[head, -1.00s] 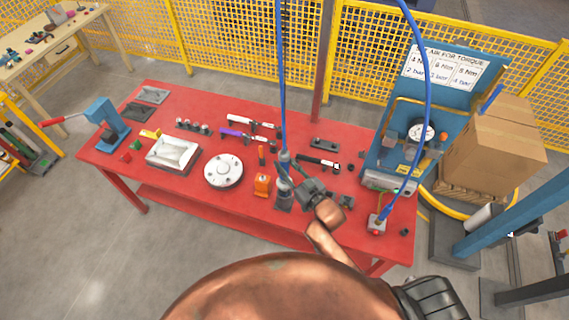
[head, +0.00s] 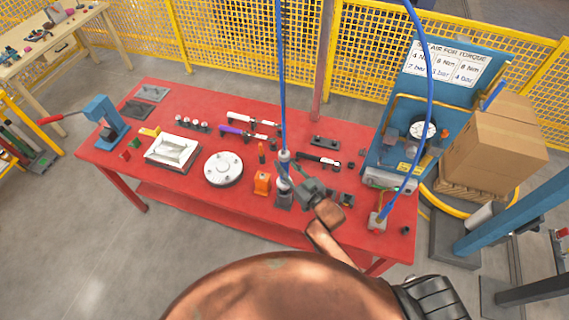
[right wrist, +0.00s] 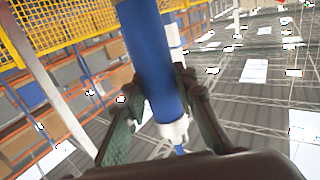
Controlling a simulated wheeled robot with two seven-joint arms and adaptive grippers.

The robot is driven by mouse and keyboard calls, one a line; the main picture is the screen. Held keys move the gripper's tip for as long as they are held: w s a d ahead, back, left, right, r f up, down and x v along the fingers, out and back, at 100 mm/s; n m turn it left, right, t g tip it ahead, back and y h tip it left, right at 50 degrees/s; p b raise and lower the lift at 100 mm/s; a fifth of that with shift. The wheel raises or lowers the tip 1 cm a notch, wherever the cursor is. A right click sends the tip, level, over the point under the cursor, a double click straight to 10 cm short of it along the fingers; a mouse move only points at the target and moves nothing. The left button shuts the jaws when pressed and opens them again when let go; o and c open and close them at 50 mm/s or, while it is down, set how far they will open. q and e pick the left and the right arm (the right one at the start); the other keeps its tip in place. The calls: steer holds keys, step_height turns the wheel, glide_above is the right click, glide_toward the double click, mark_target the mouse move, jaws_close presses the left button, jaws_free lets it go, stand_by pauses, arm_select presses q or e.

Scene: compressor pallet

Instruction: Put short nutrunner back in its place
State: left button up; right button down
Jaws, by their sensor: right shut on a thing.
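The short nutrunner (head: 284,184) hangs upright on the blue hose (head: 282,90) in the head view. My right gripper (head: 286,172) is shut on it from the right. In the right wrist view, the two fingers (right wrist: 165,112) lie on either side of its blue body (right wrist: 152,60), with a white collar (right wrist: 174,131) beyond. A dark holder (head: 284,203) stands on the table directly under the tool. I cannot tell whether the tool's lower end is inside the holder or just above it. My left gripper is not in view.
The red table (head: 240,218) carries an orange block (head: 262,184) just left of the holder, a round white plate (head: 223,168) and a black-handled tool (head: 318,160) behind my gripper. A second blue hose (head: 428,90) hangs at the right by the blue test stand (head: 378,180).

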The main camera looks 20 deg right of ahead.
steer(key=shift+f+b, duration=1.75)
steer(key=shift+f, duration=0.9)
stand_by(0.8)
steer(key=c, duration=1.6)
jaws_free()
steer(key=shift+f, duration=0.1)
steer(key=shift+o, duration=0.5)
steer(key=shift+f, duration=0.3)
steer(key=shift+s, duration=0.1)
steer(key=v, duration=1.2)
steer(key=shift+r, duration=0.3)
